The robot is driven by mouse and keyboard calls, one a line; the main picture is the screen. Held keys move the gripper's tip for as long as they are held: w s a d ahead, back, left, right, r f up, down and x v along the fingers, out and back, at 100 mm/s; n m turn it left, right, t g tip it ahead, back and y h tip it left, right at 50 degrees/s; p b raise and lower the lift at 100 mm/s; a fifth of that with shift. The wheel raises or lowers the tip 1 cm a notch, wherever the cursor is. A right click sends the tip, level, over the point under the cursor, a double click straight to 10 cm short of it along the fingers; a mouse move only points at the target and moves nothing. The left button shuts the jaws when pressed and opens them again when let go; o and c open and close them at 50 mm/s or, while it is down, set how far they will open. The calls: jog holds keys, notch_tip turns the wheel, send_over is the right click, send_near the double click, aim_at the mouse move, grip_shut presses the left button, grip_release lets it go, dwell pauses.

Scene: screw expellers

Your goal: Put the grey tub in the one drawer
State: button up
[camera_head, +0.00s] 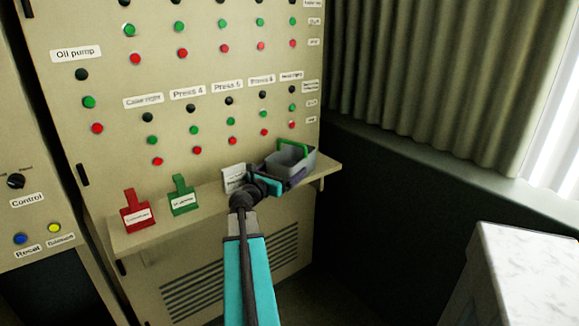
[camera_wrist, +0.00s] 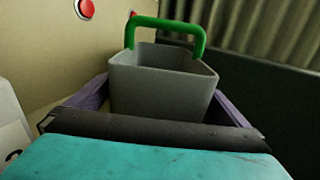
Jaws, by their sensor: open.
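The grey tub (camera_head: 291,161) stands upright on the narrow shelf at the right end, with a green handle raised over it. In the wrist view the tub (camera_wrist: 160,90) fills the middle, close in front of my gripper. My gripper (camera_head: 284,174) is open, with one purple finger on each side of the tub (camera_wrist: 160,108). I cannot tell whether the fingers touch its walls. The tub's lower part is hidden by the gripper body. In the head view a marble-topped white cabinet (camera_head: 530,262) stands at lower right; no drawer front is visible.
The shelf (camera_head: 150,236) juts from a beige control panel (camera_head: 200,60) with buttons. A red tag (camera_head: 137,214), a green tag (camera_head: 183,196) and a white labelled item (camera_head: 234,178) stand on it, the last beside my arm. A curtain and ledge (camera_head: 440,165) are at right.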

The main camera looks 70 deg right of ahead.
aim_at(277, 174)
jog(key=shift+w+a, duration=0.25)
jog(key=shift+a, duration=1.1)
jog(key=shift+w+a, duration=0.2)
jog(key=shift+a, duration=1.1)
jog(key=shift+w+a, duration=0.25)
jog(key=shift+a, duration=1.1)
